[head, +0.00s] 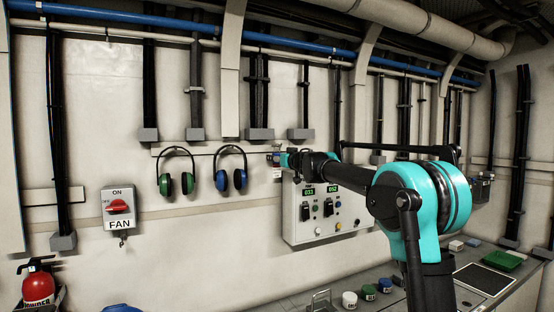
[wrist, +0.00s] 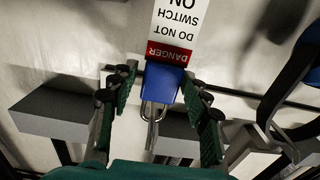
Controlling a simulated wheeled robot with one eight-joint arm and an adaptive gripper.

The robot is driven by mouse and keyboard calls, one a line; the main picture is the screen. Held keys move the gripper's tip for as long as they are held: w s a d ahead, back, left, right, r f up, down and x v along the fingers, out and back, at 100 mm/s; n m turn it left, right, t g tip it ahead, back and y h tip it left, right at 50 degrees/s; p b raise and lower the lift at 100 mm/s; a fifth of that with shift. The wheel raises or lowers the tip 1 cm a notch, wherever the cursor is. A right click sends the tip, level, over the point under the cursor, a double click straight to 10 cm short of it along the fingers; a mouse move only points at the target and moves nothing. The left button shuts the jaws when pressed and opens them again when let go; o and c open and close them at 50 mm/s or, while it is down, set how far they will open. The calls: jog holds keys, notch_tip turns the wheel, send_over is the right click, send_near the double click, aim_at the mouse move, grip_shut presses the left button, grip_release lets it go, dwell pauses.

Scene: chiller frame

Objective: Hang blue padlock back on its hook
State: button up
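The blue padlock (wrist: 161,82) is between the two fingers of my gripper (wrist: 160,76) in the wrist view, which sees the scene upside down. Its grey shackle (wrist: 153,112) points toward the palm. A red and white danger tag (wrist: 175,30) extends from the body's other end. The fingers stand on either side of the body, with a slim gap at the left; contact at the right is unclear. In the head view the padlock (head: 276,157) is small at the wall rail, with my gripper (head: 284,158) at it. The hook cannot be made out clearly.
Green earmuffs (head: 176,184) and blue earmuffs (head: 230,180) hang left of my gripper; a dark headband (wrist: 285,85) shows at right in the wrist view. A control box (head: 325,212) is just below. A red fan switch (head: 118,207) is further left.

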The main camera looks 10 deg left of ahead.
jog(key=shift+o, duration=0.2)
jog(key=v, duration=1.2)
jog(key=s+d+f+m+t+h, duration=0.1)
jog(key=d+f+m+h, duration=0.3)
jog(key=d, duration=0.4)
jog(key=s+d+f+m+t+h, duration=0.2)
jog(key=d+f+h, duration=0.25)
jog(key=d, duration=0.45)
jog(key=s+d+f+m+g+h, duration=0.1)
jog(key=s+d+f+g+h, duration=0.15)
jog(key=d+f, duration=0.35)
jog(key=s+d+f+m+g+h, duration=0.1)
jog(key=s+d+f+h, duration=0.1)
jog(key=s+d+f, duration=0.35)
jog(key=s+d+f+g, duration=0.1)
jog(key=s+f+g, duration=0.2)
jog(key=s+f, duration=0.55)
jog(key=s+d+f+g, duration=0.25)
jog(key=s+f, duration=0.25)
jog(key=f, duration=0.6)
jog(key=s+a+f+g+y, duration=0.1)
jog(key=s+a+f+g, duration=0.1)
jog(key=s+f, duration=0.4)
jog(key=s+a+f+n+g+y, duration=0.1)
jog(key=s+a+f+g+y, duration=0.1)
jog(key=s+f, duration=0.5)
jog(key=s+a, duration=0.1)
jog(key=s, duration=0.4)
jog(key=shift+s+g, duration=0.15)
jog(key=shift+g, duration=0.25)
